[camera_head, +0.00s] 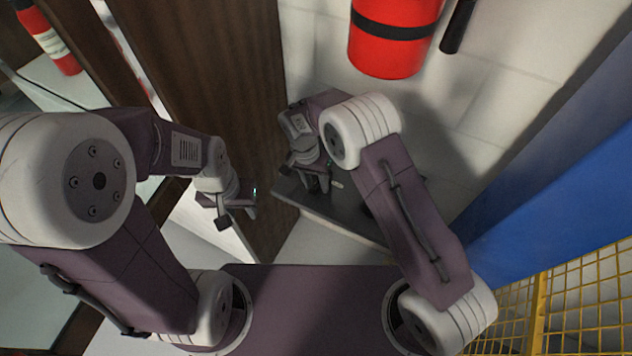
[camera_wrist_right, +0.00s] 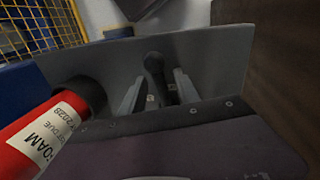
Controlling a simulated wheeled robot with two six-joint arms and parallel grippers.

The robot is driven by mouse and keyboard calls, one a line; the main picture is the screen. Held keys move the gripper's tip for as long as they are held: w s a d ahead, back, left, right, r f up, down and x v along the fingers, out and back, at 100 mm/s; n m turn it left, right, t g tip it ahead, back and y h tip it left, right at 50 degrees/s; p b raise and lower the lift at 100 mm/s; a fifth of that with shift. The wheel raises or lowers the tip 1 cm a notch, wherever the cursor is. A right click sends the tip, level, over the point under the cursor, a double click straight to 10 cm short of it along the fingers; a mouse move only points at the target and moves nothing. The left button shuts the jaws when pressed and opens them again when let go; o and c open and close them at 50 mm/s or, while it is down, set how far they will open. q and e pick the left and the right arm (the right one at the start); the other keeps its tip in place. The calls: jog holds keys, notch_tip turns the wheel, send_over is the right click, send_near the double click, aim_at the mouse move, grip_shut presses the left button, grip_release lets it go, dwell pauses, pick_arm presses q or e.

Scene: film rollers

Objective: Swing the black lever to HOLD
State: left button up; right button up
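In the right wrist view, a black lever (camera_wrist_right: 154,66) with a rounded end stands in front of a grey panel (camera_wrist_right: 215,60). My right gripper (camera_wrist_right: 158,90) is open, with one grey finger on each side of the lever. I see gaps between the fingers and the lever, but cannot tell how deep it sits between them. Small pale labels show near the lever's foot; their words are too small to read. In the head view, my right gripper (camera_head: 318,183) is over the dark panel (camera_head: 345,218) and hides the lever. My left gripper (camera_head: 237,217) is open and empty beside brown wood.
A red fire extinguisher (camera_head: 392,45) is on the pale wall behind the panel. A brown wooden board (camera_head: 225,85) separates my arms. Blue panel (camera_head: 570,170) and yellow mesh (camera_head: 580,300) stand right.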

jog(key=shift+r, duration=0.1)
notch_tip(320, 180, up, 9)
jog(key=a, duration=0.1)
jog(key=shift+w+a, duration=0.3)
